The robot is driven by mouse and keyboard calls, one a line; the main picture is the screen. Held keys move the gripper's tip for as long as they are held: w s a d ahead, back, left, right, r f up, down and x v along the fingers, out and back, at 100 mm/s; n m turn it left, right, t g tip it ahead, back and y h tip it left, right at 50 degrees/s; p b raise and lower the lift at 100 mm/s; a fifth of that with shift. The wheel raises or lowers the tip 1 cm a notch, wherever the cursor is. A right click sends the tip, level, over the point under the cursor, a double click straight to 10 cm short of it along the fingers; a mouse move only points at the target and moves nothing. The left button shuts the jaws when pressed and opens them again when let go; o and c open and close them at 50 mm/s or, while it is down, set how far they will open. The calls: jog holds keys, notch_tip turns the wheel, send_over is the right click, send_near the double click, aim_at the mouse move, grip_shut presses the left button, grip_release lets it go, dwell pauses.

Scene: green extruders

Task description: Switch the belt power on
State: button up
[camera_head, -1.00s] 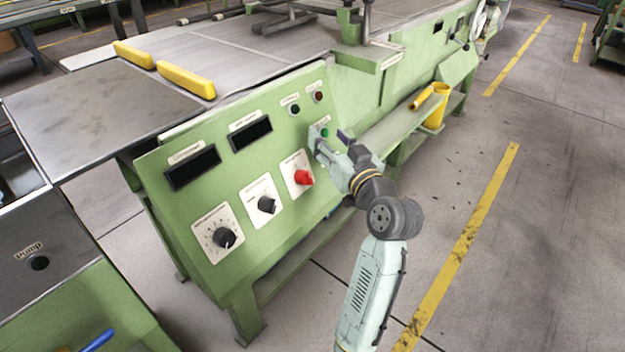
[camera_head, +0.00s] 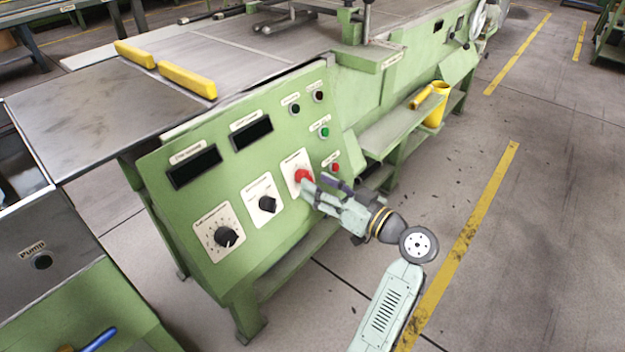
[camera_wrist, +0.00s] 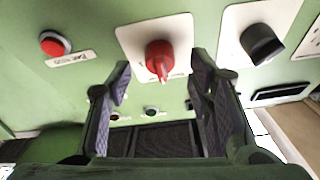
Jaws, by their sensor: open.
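A red rotary knob (camera_head: 303,176) sits on a white plate on the sloped green control panel (camera_head: 190,220). In the wrist view the red knob (camera_wrist: 158,58) lies just ahead of and between my fingertips, its pointer toward the picture's bottom. My gripper (camera_head: 310,190) is open in front of it; the wrist view shows both dark fingers of my gripper (camera_wrist: 160,85) spread apart with nothing held. Contact with the knob cannot be told. A green button (camera_head: 324,132) and a red push button (camera_head: 335,167) are on the panel's right part. Their labels are too small to read.
Black knobs (camera_head: 267,204) (camera_head: 225,237) and two dark displays (camera_head: 192,166) (camera_head: 251,133) share the panel. Two small round controls (camera_head: 295,109) (camera_head: 318,96) are at its top right. A shelf (camera_head: 405,120) with a yellow container (camera_head: 437,104) stands right. Floor to the right is clear.

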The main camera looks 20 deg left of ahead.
jog(key=shift+x, duration=1.3)
jog(key=shift+c, duration=0.3)
grip_shut()
